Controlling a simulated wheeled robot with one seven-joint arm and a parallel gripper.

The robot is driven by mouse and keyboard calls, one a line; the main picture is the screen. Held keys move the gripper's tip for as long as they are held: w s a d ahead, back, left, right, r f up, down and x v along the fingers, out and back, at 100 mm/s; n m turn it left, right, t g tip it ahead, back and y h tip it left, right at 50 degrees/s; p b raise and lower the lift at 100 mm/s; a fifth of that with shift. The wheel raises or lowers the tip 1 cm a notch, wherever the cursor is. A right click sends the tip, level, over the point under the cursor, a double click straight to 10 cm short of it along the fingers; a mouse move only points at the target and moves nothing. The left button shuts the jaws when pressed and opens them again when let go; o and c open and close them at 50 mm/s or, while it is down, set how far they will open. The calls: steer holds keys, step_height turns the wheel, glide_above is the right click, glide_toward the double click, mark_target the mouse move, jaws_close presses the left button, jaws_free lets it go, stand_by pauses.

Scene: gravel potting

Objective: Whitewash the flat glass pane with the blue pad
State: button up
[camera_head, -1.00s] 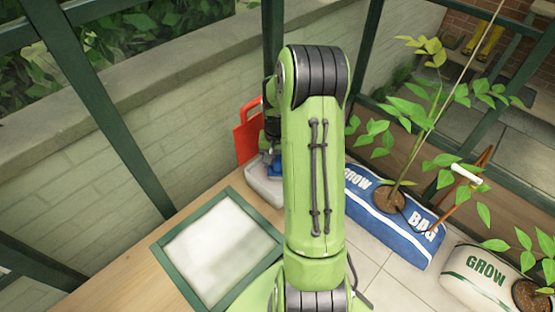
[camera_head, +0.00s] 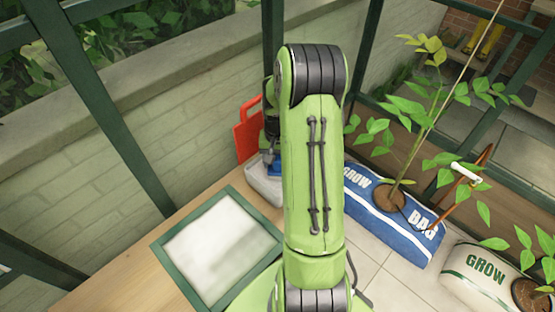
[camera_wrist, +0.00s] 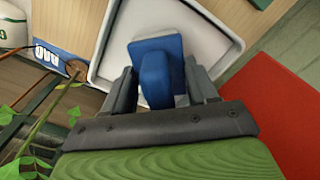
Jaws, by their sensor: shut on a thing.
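The flat glass pane (camera_head: 222,250) lies in a dark green frame on the wooden bench, left of my arm in the head view. Its surface looks white and cloudy, with uneven greyish patches. The blue pad (camera_wrist: 172,45) shows in the wrist view inside a pale tray (camera_wrist: 112,52). My gripper (camera_wrist: 158,82) is shut on the pad's blue handle, one finger on each side. In the head view the pad (camera_head: 273,166) is a small blue patch over the tray (camera_head: 262,190), mostly hidden by my arm. I cannot tell whether the pad touches the tray floor.
A red object (camera_head: 245,135) stands directly behind the tray. A blue grow bag (camera_head: 392,220) with a plant and a white grow pot (camera_head: 485,275) are to the right of my arm. A low wall (camera_head: 150,165) runs behind the bench. Bare wood lies left of the pane.

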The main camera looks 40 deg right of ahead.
step_height(320, 180, up, 7)
steer(key=p, duration=0.6)
stand_by(0.3)
steer(key=shift+r, duration=0.15)
stand_by(0.5)
